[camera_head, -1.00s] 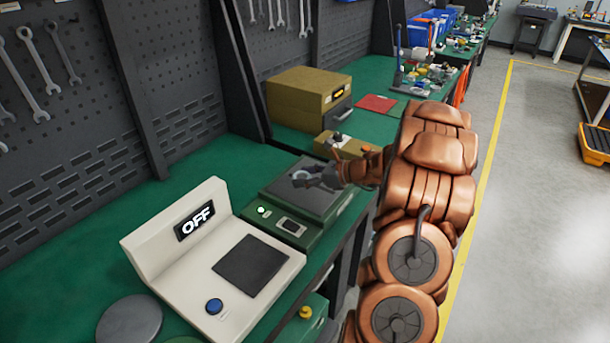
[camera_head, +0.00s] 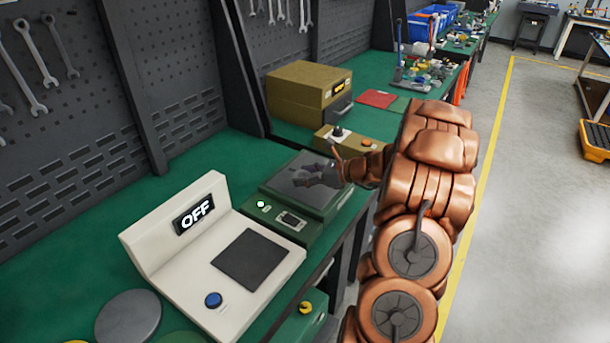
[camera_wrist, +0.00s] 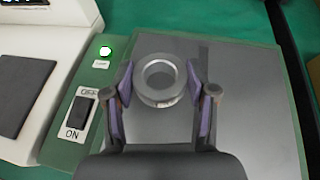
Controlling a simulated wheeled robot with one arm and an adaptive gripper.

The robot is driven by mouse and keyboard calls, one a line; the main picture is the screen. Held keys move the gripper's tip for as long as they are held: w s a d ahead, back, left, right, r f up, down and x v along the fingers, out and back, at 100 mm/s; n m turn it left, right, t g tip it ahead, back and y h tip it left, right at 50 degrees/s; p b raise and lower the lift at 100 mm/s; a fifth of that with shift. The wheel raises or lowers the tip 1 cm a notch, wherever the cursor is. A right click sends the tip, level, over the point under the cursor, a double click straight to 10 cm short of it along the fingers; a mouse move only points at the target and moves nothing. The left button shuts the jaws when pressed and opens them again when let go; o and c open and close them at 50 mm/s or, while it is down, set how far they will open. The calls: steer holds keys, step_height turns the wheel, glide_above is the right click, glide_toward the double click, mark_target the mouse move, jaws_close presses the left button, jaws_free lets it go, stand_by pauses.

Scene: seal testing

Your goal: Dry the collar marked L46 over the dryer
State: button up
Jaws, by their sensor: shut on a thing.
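A silver metal collar (camera_wrist: 160,99) sits between the two purple-padded fingers of my gripper (camera_wrist: 159,84) in the wrist view. The fingers are shut on it from both sides. No L46 mark can be read on it. The gripper (camera_head: 316,175) is over the dark flat top plate of a green machine (camera_head: 285,232). Whether the collar touches the plate or hangs just above it, I cannot tell. Which device is the dryer is not labelled legibly.
A white device (camera_head: 165,250) with an OFF display, dark pad and blue button stands at the left. Behind the green machine are a small yellowish box with a knob (camera_head: 338,133), a larger olive box (camera_head: 295,95) and a red mat (camera_head: 377,99).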

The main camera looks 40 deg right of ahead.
steer(key=shift+w+d, duration=0.1)
steer(key=shift+d, duration=0.05)
steer(key=shift+w+d+p, duration=0.55)
steer(key=shift+d+p, duration=0.7)
steer(key=shift+d, duration=0.3)
steer(key=shift+w+d+p, duration=0.5)
steer(key=shift+d+p, duration=0.75)
steer(key=shift+d, duration=0.25)
steer(key=shift+w+d+p, duration=0.55)
steer(key=shift+d+p, duration=0.7)
steer(key=shift+d, duration=0.3)
steer(key=shift+r, duration=0.15)
step_height(320, 180, up, 9)
steer(key=p, duration=0.4)
steer(key=shift+p, duration=0.3)
